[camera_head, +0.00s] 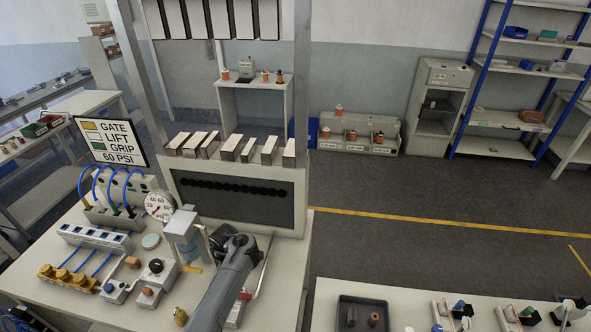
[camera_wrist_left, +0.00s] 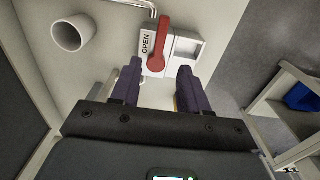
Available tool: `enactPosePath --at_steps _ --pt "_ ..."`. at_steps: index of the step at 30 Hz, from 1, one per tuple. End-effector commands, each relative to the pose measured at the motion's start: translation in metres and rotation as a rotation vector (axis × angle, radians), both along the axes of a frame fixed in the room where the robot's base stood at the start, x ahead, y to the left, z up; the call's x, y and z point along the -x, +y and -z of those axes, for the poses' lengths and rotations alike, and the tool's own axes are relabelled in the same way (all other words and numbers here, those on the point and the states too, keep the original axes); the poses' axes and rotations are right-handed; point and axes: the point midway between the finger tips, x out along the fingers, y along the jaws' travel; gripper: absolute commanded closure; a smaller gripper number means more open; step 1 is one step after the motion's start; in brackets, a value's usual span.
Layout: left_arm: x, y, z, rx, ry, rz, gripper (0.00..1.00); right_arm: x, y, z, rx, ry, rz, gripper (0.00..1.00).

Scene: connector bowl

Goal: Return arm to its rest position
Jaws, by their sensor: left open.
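My left gripper (camera_wrist_left: 160,66) shows in the left wrist view with its two dark purple fingers spread apart. Nothing is clasped between them. A red lever (camera_wrist_left: 157,45) on a pale plate marked OPEN lies just beyond the fingertips, its lower end in line with the gap and clear space visible on both sides. I cannot tell the depth between the lever and the fingers. In the head view my grey left arm (camera_head: 222,283) reaches up over the bench from the bottom, and its fingers cannot be made out there. My right gripper is not in view.
A gauge (camera_head: 159,206), a sign (camera_head: 111,141) and yellow fittings (camera_head: 68,277) with blue tubes crowd the bench left of my arm. A dark panel (camera_head: 237,194) stands behind it. A dark tray (camera_head: 362,314) is on another table at right. Open floor lies between.

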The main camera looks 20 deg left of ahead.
Motion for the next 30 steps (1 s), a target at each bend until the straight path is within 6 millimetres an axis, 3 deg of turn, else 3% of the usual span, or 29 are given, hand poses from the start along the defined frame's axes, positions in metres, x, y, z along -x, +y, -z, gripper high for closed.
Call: enactPosePath --at_steps 8,14,20,24,30 --pt "0.028 0.015 0.015 -0.05 -0.058 0.237 0.55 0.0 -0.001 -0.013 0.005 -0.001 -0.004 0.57" --pt "0.083 0.009 0.013 -0.125 -0.113 0.624 0.55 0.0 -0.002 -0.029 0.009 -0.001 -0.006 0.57" --pt "0.159 -0.025 -0.015 -0.192 -0.148 1.065 0.55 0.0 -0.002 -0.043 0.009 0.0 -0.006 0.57" --pt "0.217 -0.058 -0.048 -0.227 -0.17 1.361 0.55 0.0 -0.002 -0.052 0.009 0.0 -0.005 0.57" --pt "0.283 -0.096 -0.097 -0.259 -0.201 1.674 0.55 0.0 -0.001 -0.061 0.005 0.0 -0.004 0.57"
